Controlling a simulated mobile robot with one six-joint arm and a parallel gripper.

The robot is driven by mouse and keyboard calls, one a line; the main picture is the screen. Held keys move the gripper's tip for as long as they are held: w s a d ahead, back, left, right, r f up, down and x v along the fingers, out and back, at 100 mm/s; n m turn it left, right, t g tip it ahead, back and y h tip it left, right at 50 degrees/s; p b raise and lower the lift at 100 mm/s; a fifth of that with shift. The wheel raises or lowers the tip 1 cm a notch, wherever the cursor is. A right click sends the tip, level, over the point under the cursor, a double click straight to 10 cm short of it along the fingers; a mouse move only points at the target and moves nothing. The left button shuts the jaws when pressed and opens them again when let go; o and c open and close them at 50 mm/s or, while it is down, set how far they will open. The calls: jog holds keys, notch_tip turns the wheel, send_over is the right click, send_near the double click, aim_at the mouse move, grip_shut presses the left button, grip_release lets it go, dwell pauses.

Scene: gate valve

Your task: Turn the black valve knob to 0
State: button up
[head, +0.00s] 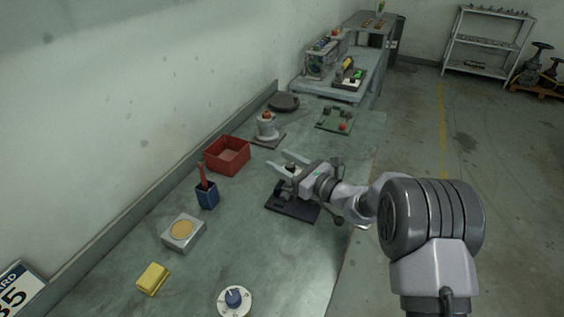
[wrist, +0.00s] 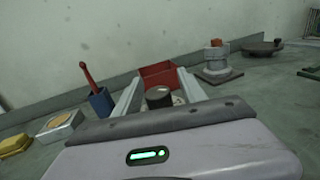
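The black valve knob (wrist: 159,96) is a short dark cylinder on a lighter round collar in the wrist view. In the head view its dark base plate (head: 288,207) lies on the bench below my gripper, which hides much of the valve. My gripper (head: 281,164) reaches over the plate from the right. Its fingers are spread apart. In the wrist view my gripper (wrist: 159,84) has one finger on each side of the knob, with visible gaps between them. Its markings and pointer cannot be read.
A red bin (head: 227,156) stands behind, near the wall. A blue cup (head: 207,195) with a red-handled tool, a grey box (head: 184,233) and a yellow block (head: 153,279) are to the left. A blue knob on a white dial (head: 234,299) sits in front. A grey-white fitting (head: 267,130) stands beyond.

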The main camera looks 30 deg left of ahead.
jog(key=s+d+p, duration=0.1)
jog(key=d, duration=0.4)
jog(key=s+d+p, duration=0.1)
jog(key=d, duration=0.5)
jog(key=s+d+p, duration=0.1)
jog(key=d+p, duration=0.1)
jog(key=d, duration=0.4)
jog(key=shift+r, duration=0.15)
jog(key=s+d+r+n+g+h, duration=0.45)
jog(key=s+r+n, duration=0.35)
jog(key=s+r, duration=0.4)
jog(key=s+d+n+t+h, duration=0.3)
jog(key=s+d+h, duration=0.2)
jog(key=d, duration=0.6)
jog(key=s+d+r+n+t+h, duration=0.1)
jog(key=s+d+n+t+h, duration=0.3)
jog(key=d, duration=0.7)
jog(key=s+h, duration=0.2)
jog(key=s, duration=0.2)
jog(key=shift+r+n, duration=0.25)
jog(key=shift+n, duration=0.05)
